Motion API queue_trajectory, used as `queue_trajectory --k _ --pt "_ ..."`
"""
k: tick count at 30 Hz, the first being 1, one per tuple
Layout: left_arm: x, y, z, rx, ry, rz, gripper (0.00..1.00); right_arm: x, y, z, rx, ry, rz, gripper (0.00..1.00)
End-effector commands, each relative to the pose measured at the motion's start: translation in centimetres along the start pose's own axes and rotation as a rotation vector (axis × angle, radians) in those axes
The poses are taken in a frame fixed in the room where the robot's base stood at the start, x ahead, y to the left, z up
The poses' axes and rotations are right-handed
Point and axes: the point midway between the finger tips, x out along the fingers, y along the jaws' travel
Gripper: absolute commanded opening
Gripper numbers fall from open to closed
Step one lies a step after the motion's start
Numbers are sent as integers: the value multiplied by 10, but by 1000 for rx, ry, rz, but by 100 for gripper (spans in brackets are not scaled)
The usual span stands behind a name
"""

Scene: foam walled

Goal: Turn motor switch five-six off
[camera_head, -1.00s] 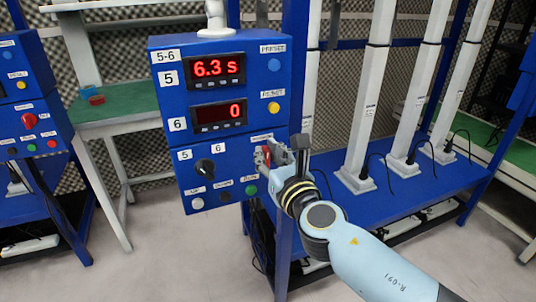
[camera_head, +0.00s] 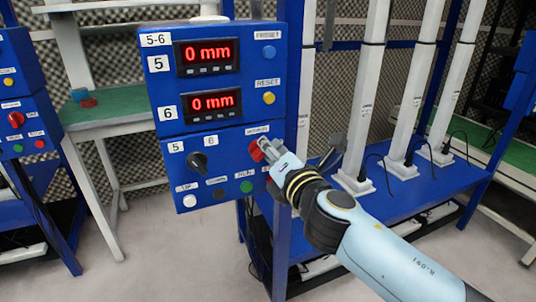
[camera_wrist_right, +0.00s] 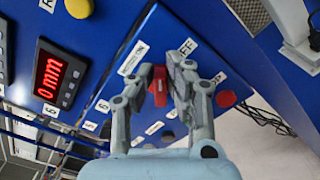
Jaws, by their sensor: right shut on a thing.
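The blue control box (camera_head: 222,130) labelled 5-6 stands in the middle of the head view. Its red motor switch (camera_head: 256,150) is at the right of the lower panel, partly hidden by my gripper. My right gripper (camera_head: 267,148) reaches it from the lower right. In the wrist view the right gripper (camera_wrist_right: 163,78) is shut with its fingertips on either side of the red switch (camera_wrist_right: 159,85). An OFF label (camera_wrist_right: 187,47) shows beyond the fingers. The switch's exact angle is hard to tell. My left gripper is not in view.
Two displays (camera_head: 205,55) read 0 mm. A black selector knob (camera_head: 198,163) and white, black and green buttons sit lower left of the switch. A red button (camera_wrist_right: 226,98) lies right of the fingers in the wrist view. White columns stand at the right.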

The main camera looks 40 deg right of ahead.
Motion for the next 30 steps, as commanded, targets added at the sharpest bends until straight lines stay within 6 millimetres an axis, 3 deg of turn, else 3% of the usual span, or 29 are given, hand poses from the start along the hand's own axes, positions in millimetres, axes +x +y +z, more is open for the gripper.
queue_trajectory --k 15,30 --pt "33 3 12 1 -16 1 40 0 -10 -4 464 0 0 0" --pt "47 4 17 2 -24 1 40 0 -13 -5 694 -1 -2 0"
